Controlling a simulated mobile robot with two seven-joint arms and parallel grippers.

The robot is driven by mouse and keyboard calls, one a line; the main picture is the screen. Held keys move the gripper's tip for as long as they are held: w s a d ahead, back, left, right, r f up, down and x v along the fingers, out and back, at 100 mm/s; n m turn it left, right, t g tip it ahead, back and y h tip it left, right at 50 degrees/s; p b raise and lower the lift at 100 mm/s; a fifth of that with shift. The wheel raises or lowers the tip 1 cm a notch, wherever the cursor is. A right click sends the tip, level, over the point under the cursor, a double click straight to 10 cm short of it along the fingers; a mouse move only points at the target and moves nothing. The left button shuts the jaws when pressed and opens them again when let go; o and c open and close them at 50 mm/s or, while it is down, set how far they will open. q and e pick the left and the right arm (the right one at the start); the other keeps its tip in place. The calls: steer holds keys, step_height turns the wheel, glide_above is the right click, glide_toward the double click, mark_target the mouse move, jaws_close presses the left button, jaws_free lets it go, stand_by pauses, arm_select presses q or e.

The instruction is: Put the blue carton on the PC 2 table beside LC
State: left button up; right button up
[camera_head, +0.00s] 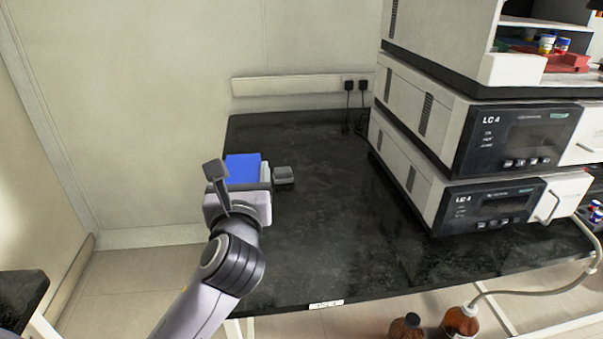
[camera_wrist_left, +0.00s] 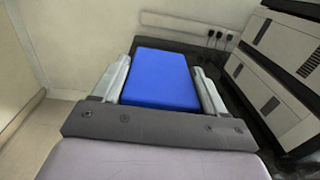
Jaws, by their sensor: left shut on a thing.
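The blue carton (camera_head: 243,168) is at the left end of the black table (camera_head: 320,220), between the fingers of my left gripper (camera_head: 250,175). The left wrist view shows the carton (camera_wrist_left: 162,78) with a gripper finger against each long side, so the left gripper (camera_wrist_left: 163,85) is shut on it. The carton's underside is hidden, and I cannot tell whether it touches the tabletop. The LC instrument stack (camera_head: 470,140) stands on the right part of the table. A small label (camera_head: 326,305) is on the table's front edge, too small to read surely. My right gripper is out of view.
Black tabletop is clear between the carton and the LC stack. Brown bottles (camera_head: 460,322) with a tube stand below the front edge. Another dark surface (camera_head: 20,298) is at lower left.

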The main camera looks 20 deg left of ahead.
arm_select(q)
steer(key=shift+w+a, duration=0.1)
steer(key=shift+a, duration=0.15)
steer(key=shift+g+y, duration=0.3)
steer(key=shift+y, duration=0.1)
step_height(320, 180, down, 16)
steer(key=b, duration=0.5)
steer(key=shift+r+b, duration=0.15)
steer(key=shift+b, duration=0.25)
steer(key=shift+f+n+b, duration=0.3)
steer(key=shift+f+b, duration=0.4)
steer(key=shift+f, duration=1.2)
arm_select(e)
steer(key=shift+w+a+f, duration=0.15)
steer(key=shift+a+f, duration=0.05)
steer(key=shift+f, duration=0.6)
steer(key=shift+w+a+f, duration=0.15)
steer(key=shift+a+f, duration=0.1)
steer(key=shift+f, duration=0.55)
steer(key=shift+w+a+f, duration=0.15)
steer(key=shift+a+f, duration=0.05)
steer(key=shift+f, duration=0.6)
arm_select(q)
steer(key=shift+f, duration=0.1)
steer(key=o, duration=1.1)
steer(key=shift+a, duration=0.1)
